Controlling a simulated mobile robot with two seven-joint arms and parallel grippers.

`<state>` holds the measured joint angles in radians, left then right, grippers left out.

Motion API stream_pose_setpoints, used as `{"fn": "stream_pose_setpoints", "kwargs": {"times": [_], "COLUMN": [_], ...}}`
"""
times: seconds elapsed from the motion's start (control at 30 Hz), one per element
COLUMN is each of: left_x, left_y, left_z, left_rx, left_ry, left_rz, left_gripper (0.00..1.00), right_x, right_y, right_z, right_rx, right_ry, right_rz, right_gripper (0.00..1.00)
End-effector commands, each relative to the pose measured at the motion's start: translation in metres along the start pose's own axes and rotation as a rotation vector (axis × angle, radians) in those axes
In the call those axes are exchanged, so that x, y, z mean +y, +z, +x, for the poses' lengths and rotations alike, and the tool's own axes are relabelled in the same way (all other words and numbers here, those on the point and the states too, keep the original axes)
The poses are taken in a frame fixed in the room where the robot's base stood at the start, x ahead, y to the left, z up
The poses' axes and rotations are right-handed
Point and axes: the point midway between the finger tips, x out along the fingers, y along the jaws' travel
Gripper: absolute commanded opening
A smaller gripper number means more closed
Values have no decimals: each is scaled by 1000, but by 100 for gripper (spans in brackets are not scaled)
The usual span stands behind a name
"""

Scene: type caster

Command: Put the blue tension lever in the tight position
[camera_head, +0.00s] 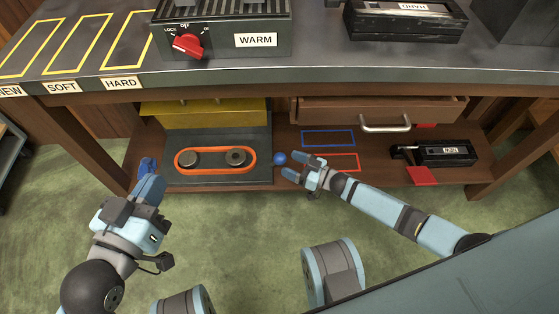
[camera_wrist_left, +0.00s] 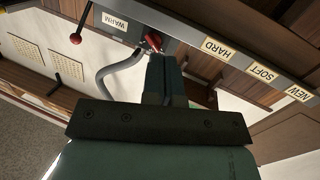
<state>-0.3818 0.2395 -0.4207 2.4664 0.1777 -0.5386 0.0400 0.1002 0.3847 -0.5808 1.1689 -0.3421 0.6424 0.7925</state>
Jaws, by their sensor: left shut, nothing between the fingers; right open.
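A round blue knob (camera_head: 280,158) shows at the right end of the belt unit on the low shelf; its shaft cannot be made out. An orange belt (camera_head: 215,171) loops around two round pulleys on a dark plate. A darker blue piece (camera_head: 147,166) is at the plate's left end, just beyond my left fingertips; which blue part is the lever is not clear. My left gripper (camera_head: 149,188) is shut and empty, in front of the shelf's left part; its closed fingers fill the middle of the left wrist view (camera_wrist_left: 164,80). My right gripper (camera_head: 294,165) is open, its fingers just right of the knob.
Blue (camera_head: 328,138) and red (camera_head: 346,162) outlined rectangles mark the shelf. A black device (camera_head: 445,153) with a red piece lies at the right. The workbench (camera_head: 320,82) overhangs the shelf, with a drawer (camera_head: 350,112) and a WARM unit (camera_head: 225,35) with red knob.

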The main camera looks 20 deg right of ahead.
Motion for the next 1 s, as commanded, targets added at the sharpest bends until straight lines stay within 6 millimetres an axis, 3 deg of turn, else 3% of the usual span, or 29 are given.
{"fn": "stream_pose_setpoints", "kwargs": {"times": [0.1,0.3,0.67,0.93,1.0], "left_x": [-5,-9,-9,-9,-9], "left_y": [1,-3,-5,-5,-5], "left_z": [2,5,5,5,5], "left_rx": [27,55,63,63,62], "left_ry": [-1,-3,-4,-4,-4], "left_rz": [50,97,109,108,108], "left_gripper": [0,0,0,0,0], "right_x": [0,1,0,0,0], "right_y": [2,1,0,0,0], "right_z": [23,44,49,48,48], "right_rx": [2,0,0,0,0], "right_ry": [0,0,1,0,0], "right_rz": [-1,-1,-1,0,0], "right_gripper": [69,69,69,9,3]}}
